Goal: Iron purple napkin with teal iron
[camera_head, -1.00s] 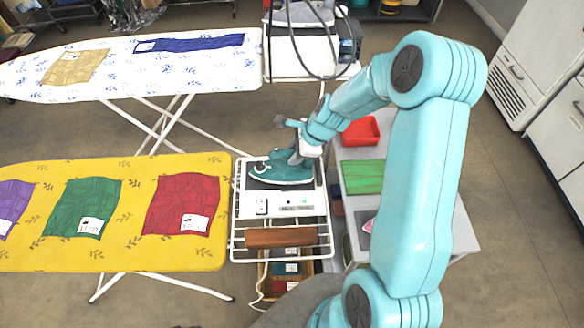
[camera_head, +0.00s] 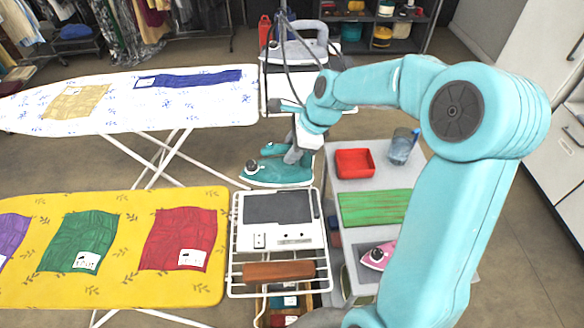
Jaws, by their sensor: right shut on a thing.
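The purple napkin (camera_head: 10,236) lies on the yellow ironing board (camera_head: 110,293) at the left edge of the picture, partly cut off by the frame. The teal iron (camera_head: 277,173) is held above and beyond the iron rest (camera_head: 280,208), clear of its dark plate. My right gripper (camera_head: 293,156) is shut on the iron's handle from above. The iron's nose points left. My left gripper is not in view.
Green (camera_head: 78,240) and red (camera_head: 178,238) napkins lie beside the purple one. A white board (camera_head: 120,107) with tan and blue cloths stands behind. A grey table at right holds a red tray (camera_head: 354,163), a green striped cloth (camera_head: 375,208), a cup (camera_head: 402,147) and a pink iron (camera_head: 377,256).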

